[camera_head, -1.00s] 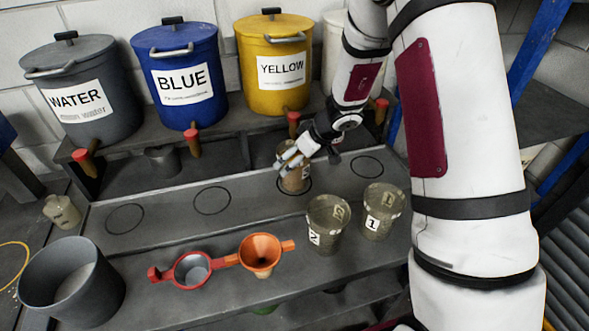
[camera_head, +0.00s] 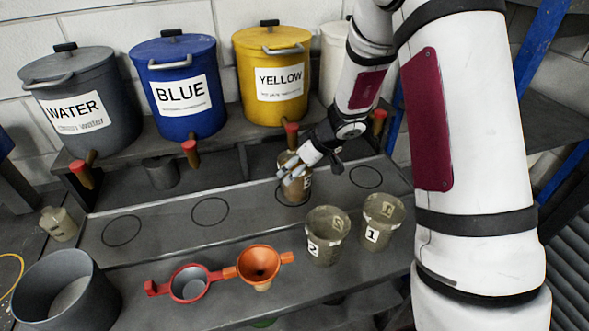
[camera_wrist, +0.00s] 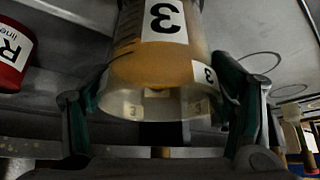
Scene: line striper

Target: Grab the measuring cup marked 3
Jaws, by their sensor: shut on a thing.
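The measuring cup marked 3 (camera_wrist: 150,65) fills the middle of the wrist view, with its label and an orange-brown inside showing through its clear wall. In the head view the cup (camera_head: 293,186) is at the circle on the grey bench beneath the yellow bucket. My gripper (camera_wrist: 160,115) has its two fingers on either side of the cup and is shut on it. It also shows in the head view (camera_head: 297,168), reaching in from the right. Cups marked 2 (camera_head: 323,240) and 1 (camera_head: 381,221) stand on the lower step.
Water (camera_head: 85,105), blue (camera_head: 180,85) and yellow (camera_head: 272,75) buckets with taps stand on the shelf behind. An orange funnel (camera_head: 258,264), a red-rimmed strainer (camera_head: 189,283) and a grey bucket (camera_head: 30,285) are in front. The left circles on the bench are empty.

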